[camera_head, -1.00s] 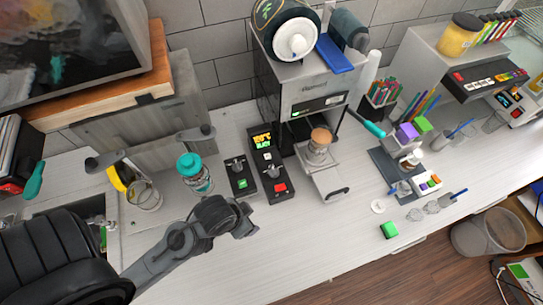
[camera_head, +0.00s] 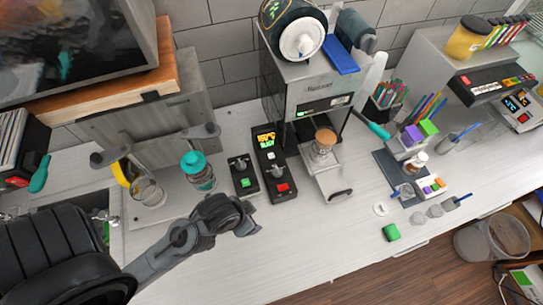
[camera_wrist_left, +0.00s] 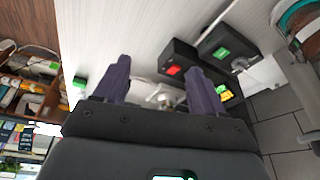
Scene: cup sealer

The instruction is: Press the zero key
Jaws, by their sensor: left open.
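Two black boxes stand side by side on the white counter. The smaller left box (camera_head: 238,168) has a green key (camera_head: 247,211). The longer right box (camera_head: 262,168) has a lit display (camera_head: 265,139), a small pale key and a red key (camera_head: 283,188). No zero marking is readable on any key. My left gripper (camera_head: 252,219) is open and empty, just in front of the smaller box and apart from it. In the left wrist view my open fingers (camera_wrist_left: 157,76) show with the red key (camera_wrist_left: 173,71) between them and the green key (camera_wrist_left: 222,53) to the right.
A teal-lidded jar (camera_head: 199,172) and a glass jug (camera_head: 148,193) stand to the left. A green block (camera_head: 391,232) lies to the right. The counter's front is mostly clear.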

